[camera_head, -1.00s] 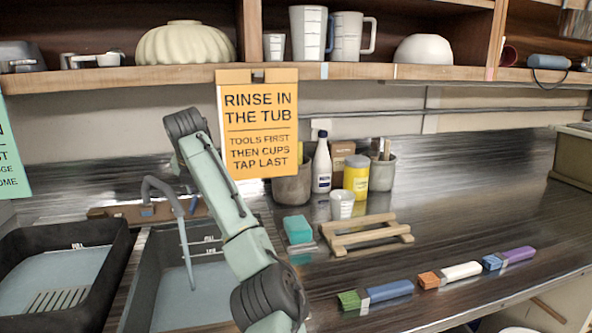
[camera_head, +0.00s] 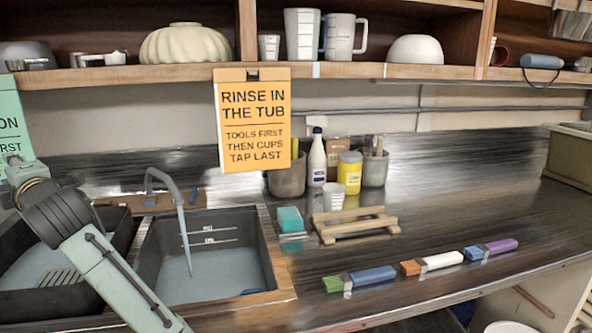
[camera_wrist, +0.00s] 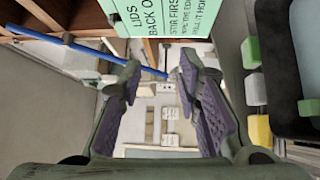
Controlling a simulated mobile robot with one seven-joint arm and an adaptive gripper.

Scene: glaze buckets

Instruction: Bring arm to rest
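My arm (camera_head: 105,265) reaches up from the bottom edge at the lower left of the head view, over the left basin. Its far end leaves the picture at the left edge, so my gripper is out of the head view. In the wrist view my gripper (camera_wrist: 160,85) has its two purple-padded fingers spread apart, with nothing between them. Beyond the fingers are a wall with white fittings and a blue rod (camera_wrist: 90,50), all farther off.
A grey tub (camera_head: 272,245) with a tap (camera_head: 180,205) lies right of my arm. An orange sign (camera_head: 253,120) hangs from the shelf (camera_head: 430,71). A green sign (camera_wrist: 165,18) is close in the wrist view.

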